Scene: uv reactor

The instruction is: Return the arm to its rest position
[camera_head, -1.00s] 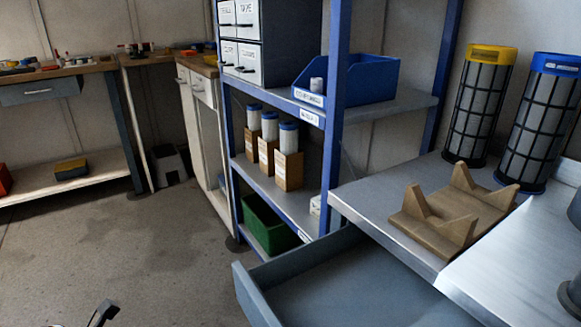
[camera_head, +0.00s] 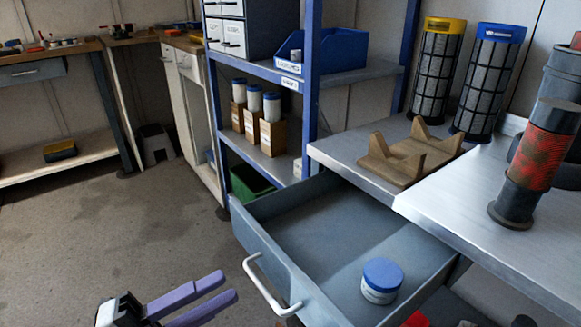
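My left gripper (camera_head: 229,285) is low in the head view, in front of the open drawer. Its two purple fingers point right, with a gap between them and nothing held. The fingertips are left of the drawer's white handle (camera_head: 268,288) and appear apart from it. My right gripper does not show.
The grey drawer (camera_head: 290,225) stands open with a blue-lidded jar (camera_head: 381,281) inside. On the bench (camera_head: 470,205) are a wooden cradle (camera_head: 405,158), a yellow-topped filter (camera_head: 437,70), a blue-topped filter (camera_head: 487,85) and a dark reactor with a red band (camera_head: 540,157). Floor at left is clear.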

